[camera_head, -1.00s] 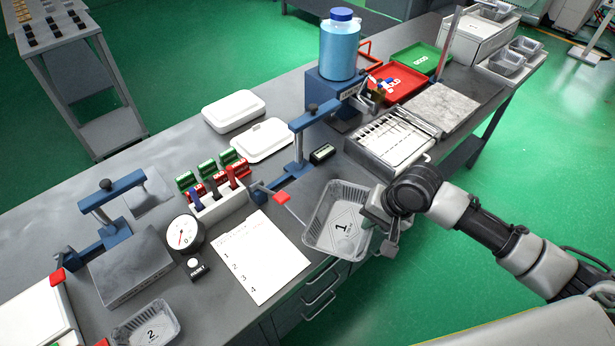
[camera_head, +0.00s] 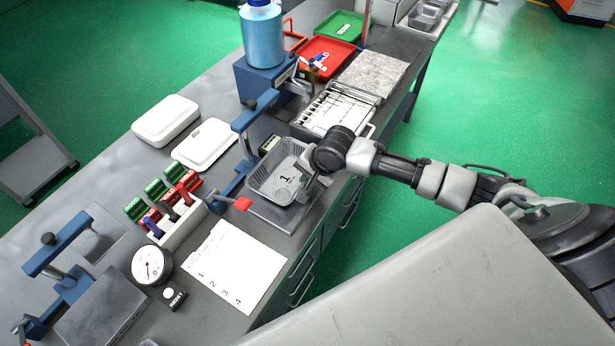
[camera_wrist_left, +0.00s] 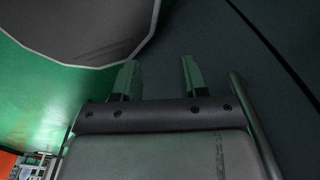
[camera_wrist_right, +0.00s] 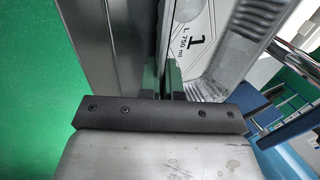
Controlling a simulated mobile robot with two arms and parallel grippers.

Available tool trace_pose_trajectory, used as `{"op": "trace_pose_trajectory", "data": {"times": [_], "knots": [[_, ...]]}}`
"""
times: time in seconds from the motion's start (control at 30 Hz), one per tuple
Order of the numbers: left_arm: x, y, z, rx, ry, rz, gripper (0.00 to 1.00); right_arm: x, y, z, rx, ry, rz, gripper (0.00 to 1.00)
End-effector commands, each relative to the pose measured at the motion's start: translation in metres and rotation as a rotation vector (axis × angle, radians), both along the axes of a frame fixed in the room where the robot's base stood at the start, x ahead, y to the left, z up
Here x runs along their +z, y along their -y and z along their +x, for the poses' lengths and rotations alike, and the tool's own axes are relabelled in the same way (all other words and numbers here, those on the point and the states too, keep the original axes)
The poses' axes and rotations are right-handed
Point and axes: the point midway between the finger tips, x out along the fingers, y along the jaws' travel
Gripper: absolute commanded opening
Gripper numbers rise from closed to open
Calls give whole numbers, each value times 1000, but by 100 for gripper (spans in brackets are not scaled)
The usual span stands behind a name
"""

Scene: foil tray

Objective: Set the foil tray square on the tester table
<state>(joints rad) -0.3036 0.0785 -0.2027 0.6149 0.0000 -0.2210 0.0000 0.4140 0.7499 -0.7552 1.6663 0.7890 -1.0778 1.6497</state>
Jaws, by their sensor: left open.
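The foil tray (camera_head: 262,182), marked 1, is over the tester table (camera_head: 271,217), a flat grey plate beside a blue post stand (camera_head: 243,140). Part of the plate shows bare in front of the tray. I cannot tell whether the tray touches it. My right gripper (camera_head: 306,176) is shut on the tray's near right wall. In the right wrist view the closed fingers (camera_wrist_right: 168,80) meet that wall, with the tray's printed floor (camera_wrist_right: 200,40) to their right. My left gripper (camera_wrist_left: 158,78) is open and empty in the left wrist view.
A red-tipped lever (camera_head: 243,204) sticks out left of the plate. A numbered sheet (camera_head: 235,265), a dial gauge (camera_head: 151,264) and a stamp rack (camera_head: 178,222) lie to the left. A wire-slotted tray (camera_head: 335,110) stands close behind on the right.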

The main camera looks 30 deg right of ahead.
Motion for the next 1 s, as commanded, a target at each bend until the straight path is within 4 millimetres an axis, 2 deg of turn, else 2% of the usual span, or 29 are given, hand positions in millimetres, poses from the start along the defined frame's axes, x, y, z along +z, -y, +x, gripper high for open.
{"op": "trace_pose_trajectory", "data": {"times": [0.17,0.47,0.5,0.63,0.87,1.0], "knots": [[3,-1,14,2,23,0,43,-11,0,0,0,0,0,0],[2,-1,10,3,17,1,43,-14,0,0,0,0,1,0],[2,-1,9,3,15,0,43,-13,0,0,0,0,1,10],[2,-2,6,3,11,1,43,-13,0,0,1,0,0,29],[2,-2,5,3,9,2,43,-13,0,0,1,0,0,29],[1,-2,5,3,9,2,43,-7,1,-1,0,2,0,29]]}}
